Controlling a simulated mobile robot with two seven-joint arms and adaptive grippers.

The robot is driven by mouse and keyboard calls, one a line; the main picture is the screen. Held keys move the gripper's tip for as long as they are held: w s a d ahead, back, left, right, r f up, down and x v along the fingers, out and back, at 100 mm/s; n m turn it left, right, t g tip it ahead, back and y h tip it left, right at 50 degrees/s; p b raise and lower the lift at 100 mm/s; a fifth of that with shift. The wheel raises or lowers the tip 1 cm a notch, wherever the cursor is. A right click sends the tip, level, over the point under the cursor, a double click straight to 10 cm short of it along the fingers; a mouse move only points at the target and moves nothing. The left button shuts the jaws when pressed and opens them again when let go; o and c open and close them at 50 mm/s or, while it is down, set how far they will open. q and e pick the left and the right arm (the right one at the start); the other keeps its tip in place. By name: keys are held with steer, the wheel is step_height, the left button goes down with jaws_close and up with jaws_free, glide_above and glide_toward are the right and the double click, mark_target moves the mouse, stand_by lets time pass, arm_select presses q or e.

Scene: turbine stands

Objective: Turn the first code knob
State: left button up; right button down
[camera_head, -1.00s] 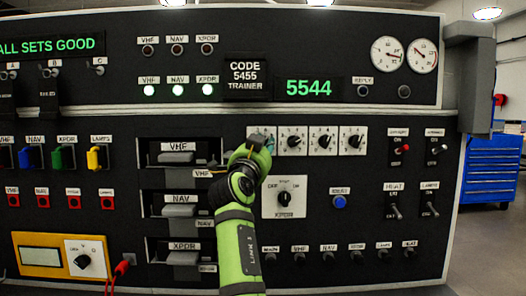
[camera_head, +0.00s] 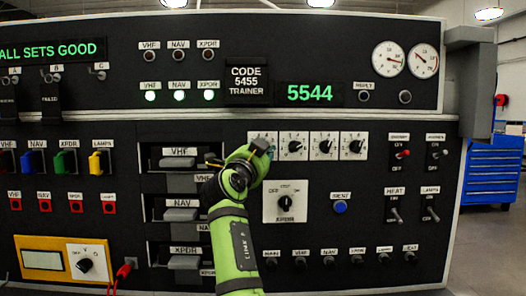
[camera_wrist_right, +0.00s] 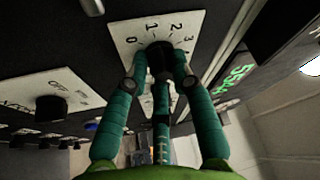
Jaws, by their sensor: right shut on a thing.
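The first code knob (camera_wrist_right: 160,58) is a black knob on a white plate marked 0, 1, 2, 3. In the wrist view the teal fingers of my right gripper (camera_wrist_right: 160,75) are shut around it. In the head view my right gripper (camera_head: 264,148) covers this knob, and only part of its white plate (camera_head: 255,136) shows. Three more code knobs, the nearest being the second (camera_head: 294,146), stand in a row to the right. The green code display (camera_head: 311,93) reads 5544. The placard (camera_head: 246,84) reads CODE 5455 TRAINER. My left gripper is not in view.
Below the code row is the XPDR selector knob (camera_head: 285,204) on a white plate. Left of my right arm are drawer-like VHF (camera_head: 178,162), NAV (camera_head: 180,214) and XPDR units with protruding handles. A blue button (camera_head: 340,207) sits lower right. A blue tool cabinet (camera_head: 492,170) stands beyond the panel.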

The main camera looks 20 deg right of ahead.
steer(key=c, duration=1.3)
jaws_free()
steer(key=shift+v, duration=3.75)
